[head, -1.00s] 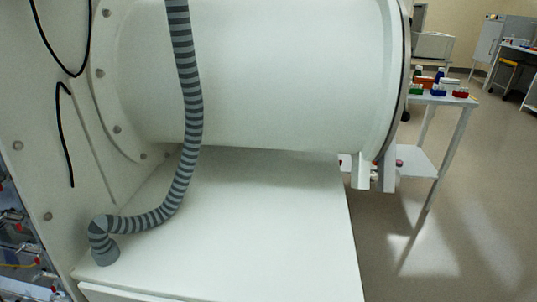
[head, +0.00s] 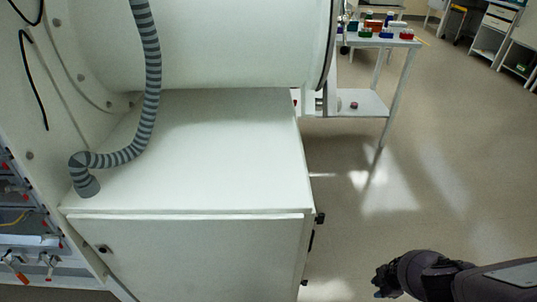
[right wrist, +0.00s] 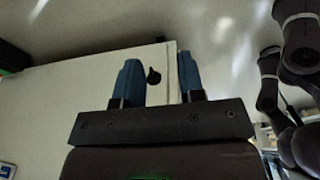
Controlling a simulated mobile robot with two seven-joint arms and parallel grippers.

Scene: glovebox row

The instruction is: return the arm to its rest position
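My right arm comes in at the lower right of the head view, over the open floor. Its dark gripper end (head: 384,281) points left and stands apart from the white cabinet (head: 200,250). In the right wrist view, the two blue fingers of my right gripper (right wrist: 158,72) are apart with nothing held between them. A black latch on a white panel shows in the gap, beyond the fingers. My left gripper is not seen in the head view.
A white glovebox cylinder (head: 220,40) with a striped grey hose (head: 152,75) stands above the cabinet. A white side table (head: 385,42) with small coloured containers stands behind it. The floor (head: 430,170) to the right is clear.

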